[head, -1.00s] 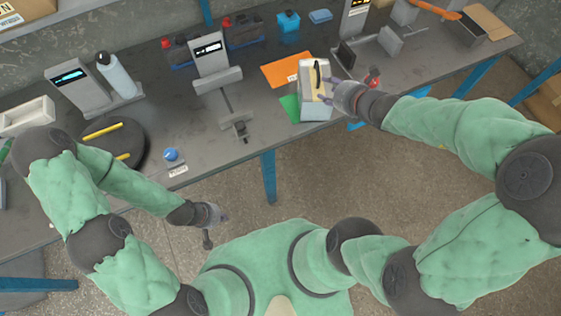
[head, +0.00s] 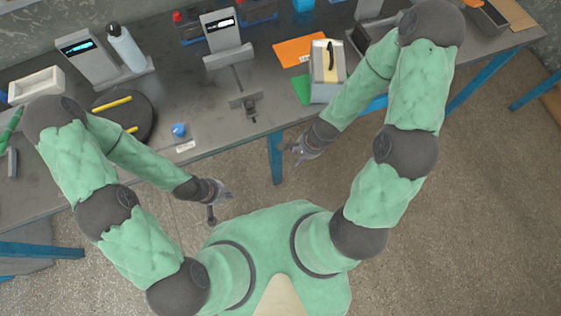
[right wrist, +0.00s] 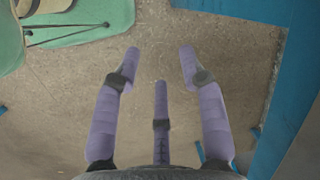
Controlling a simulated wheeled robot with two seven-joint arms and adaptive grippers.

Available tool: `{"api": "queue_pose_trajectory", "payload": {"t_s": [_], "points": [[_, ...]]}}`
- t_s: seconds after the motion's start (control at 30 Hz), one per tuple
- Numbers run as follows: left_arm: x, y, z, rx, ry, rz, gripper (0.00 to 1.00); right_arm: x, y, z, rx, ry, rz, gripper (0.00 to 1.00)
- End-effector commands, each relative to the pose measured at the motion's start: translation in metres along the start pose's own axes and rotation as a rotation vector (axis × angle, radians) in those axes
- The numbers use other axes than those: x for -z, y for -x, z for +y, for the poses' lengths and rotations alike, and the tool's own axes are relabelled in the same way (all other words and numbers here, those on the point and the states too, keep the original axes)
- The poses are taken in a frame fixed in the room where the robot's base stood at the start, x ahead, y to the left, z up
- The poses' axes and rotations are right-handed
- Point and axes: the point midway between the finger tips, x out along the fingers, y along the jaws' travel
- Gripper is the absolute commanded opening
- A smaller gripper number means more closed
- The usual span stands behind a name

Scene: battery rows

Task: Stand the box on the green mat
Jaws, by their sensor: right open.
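The box (head: 326,88) is pale grey with a cream top and a black handle. In the head view it stands upright near the table's front edge, handle up. The green mat (head: 300,90) shows as a strip at the box's left side; the box hides the rest, so how much lies under it cannot be told. My right gripper (head: 292,152) is open and empty, off the table's front edge and apart from the box. Its spread fingers show over bare floor in the right wrist view (right wrist: 160,70). My left gripper (head: 226,190) hangs before the table; its fingers are too small to read.
An orange mat (head: 300,50) lies behind the green one. A grey stand with a display (head: 221,32) and a small clamp (head: 247,102) are left of the box. A bottle (head: 126,48), a dark disc (head: 140,117) and a blue knob (head: 179,130) are further left.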

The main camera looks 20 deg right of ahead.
Motion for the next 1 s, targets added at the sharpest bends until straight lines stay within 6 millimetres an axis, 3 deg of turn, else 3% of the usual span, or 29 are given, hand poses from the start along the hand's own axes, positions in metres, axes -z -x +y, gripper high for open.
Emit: {"api": "queue_pose_trajectory", "payload": {"t_s": [0.2, 0.4, 0.6, 1.0], "points": [[0.0, 0.0, 0.0, 0.0, 0.0, 0.0, 0.0, -0.043, -0.048, 0.012, -0.014, 0.54, -0.066, 0.42], [0.0, 0.0, 0.0, 0.0, 0.0, 0.0, 0.0, -0.074, -0.072, 0.018, 0.024, 0.855, -0.12, 0.42], [0.0, 0.0, 0.0, 0.0, 0.0, 0.0, 0.0, -0.083, -0.078, 0.019, 0.044, 0.947, -0.136, 0.42], [0.0, 0.0, 0.0, 0.0, 0.0, 0.0, 0.0, -0.083, -0.078, 0.019, 0.043, 0.944, -0.135, 0.42]]}}
